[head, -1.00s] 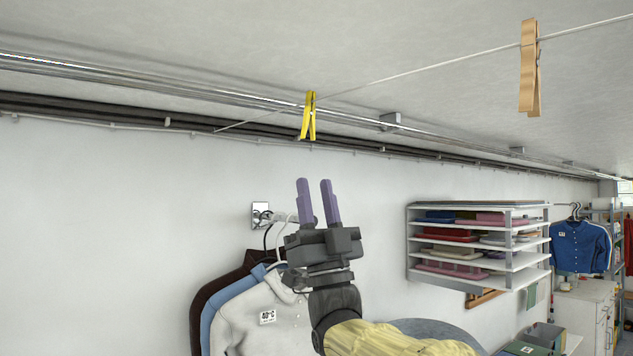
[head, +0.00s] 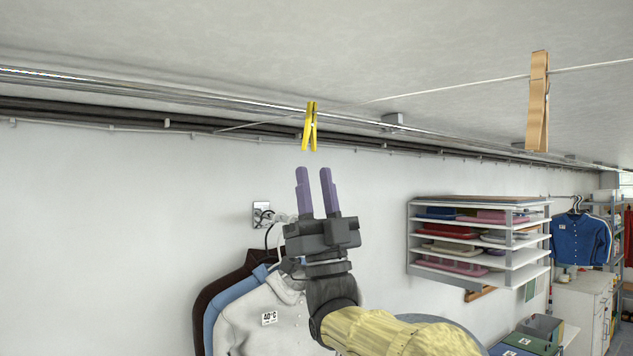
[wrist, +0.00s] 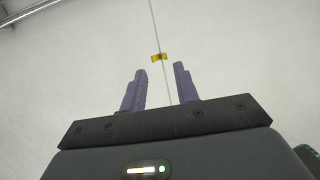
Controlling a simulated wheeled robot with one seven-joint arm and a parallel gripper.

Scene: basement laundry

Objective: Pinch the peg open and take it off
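A yellow peg (head: 310,126) hangs on a thin line (head: 450,83) under the ceiling. A wooden peg (head: 537,102) hangs on the same line farther right. My gripper (head: 315,172) points up just below the yellow peg, its two purple fingers apart with nothing between them. In the wrist view the yellow peg (wrist: 159,57) shows beyond the fingertips, roughly centred in the gap between the fingers (wrist: 161,68). The line runs past it toward the top of the picture. No contact shows between fingers and peg.
A metal pipe (head: 200,92) and dark cables run along the top of the wall. Shirts (head: 262,315) hang on the wall behind my arm at lower left. A shelf rack (head: 478,240) is on the wall to the right. The space around the peg looks clear.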

